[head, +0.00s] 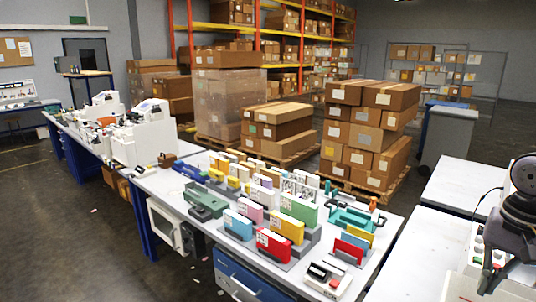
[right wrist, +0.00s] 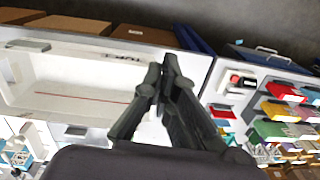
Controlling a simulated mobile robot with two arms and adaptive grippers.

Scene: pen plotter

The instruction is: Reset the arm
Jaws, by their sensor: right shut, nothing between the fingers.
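My right arm comes in at the right edge of the head view, dark and close to the camera. Its gripper (head: 488,284) points down over a white machine (head: 498,262) with small buttons, partly cut off by the frame. In the right wrist view the same gripper (right wrist: 162,72) is shut and empty, its dark fingers close together. Behind the fingers there is a white, shallow, open casing (right wrist: 70,68) with a thin red line across its bed. Whether the fingers touch anything cannot be told. My left gripper is not in view.
A long table (head: 385,238) holds rows of coloured boxes, such as a red one (head: 274,245) and a green one (head: 299,208). White machines (head: 150,133) stand further left. Stacked cartons (head: 365,135) on pallets stand behind. A pale bench top (head: 415,262) beside my right arm is clear.

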